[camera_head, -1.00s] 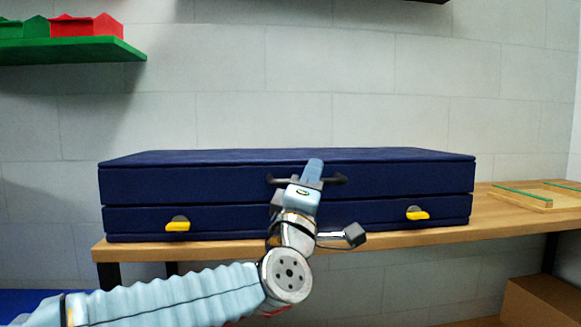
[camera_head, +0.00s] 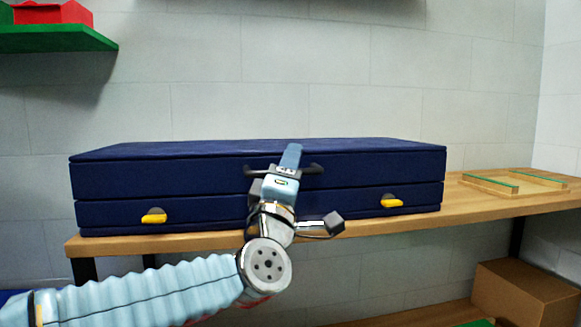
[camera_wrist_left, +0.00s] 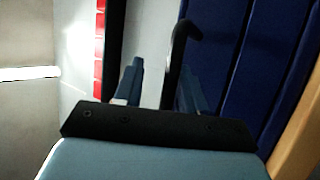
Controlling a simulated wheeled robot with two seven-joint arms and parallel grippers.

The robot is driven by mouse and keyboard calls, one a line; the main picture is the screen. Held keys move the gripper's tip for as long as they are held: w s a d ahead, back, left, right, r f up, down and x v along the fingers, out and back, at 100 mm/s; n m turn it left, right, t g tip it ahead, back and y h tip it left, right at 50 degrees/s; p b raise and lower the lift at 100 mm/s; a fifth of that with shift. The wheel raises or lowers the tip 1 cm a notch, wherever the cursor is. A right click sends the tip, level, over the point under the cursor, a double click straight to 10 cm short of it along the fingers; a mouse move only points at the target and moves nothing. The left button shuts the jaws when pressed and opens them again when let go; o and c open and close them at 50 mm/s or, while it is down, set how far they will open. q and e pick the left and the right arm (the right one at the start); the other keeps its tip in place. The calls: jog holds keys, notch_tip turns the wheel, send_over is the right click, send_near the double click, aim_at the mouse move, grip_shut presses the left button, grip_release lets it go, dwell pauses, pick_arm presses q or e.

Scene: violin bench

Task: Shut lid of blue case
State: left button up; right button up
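The blue case (camera_head: 110,214) lies on the wooden bench with its long front towards me. Its lid (camera_head: 390,166) is down, level on the lower part, with a thin dark seam between them. Two yellow latches, left (camera_head: 153,216) and right (camera_head: 391,202), are on the lower front. My left gripper (camera_head: 291,153) is in front of the lid's middle and hides part of the black handle (camera_head: 314,169). In the left wrist view my left gripper (camera_wrist_left: 160,80) has its fingers apart, with a black bar between or behind them. Contact cannot be told. My right gripper is out of view.
The wooden bench (camera_head: 480,205) has free room right of the case, where a wooden frame with green strips (camera_head: 515,182) lies. A green shelf (camera_head: 60,39) with red and green boxes hangs upper left. A cardboard box (camera_head: 525,293) stands below at right.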

pick_arm(q)
jog(key=v, duration=1.3)
jog(key=shift+s+f+b, duration=0.25)
jog(key=shift+s+b, duration=0.1)
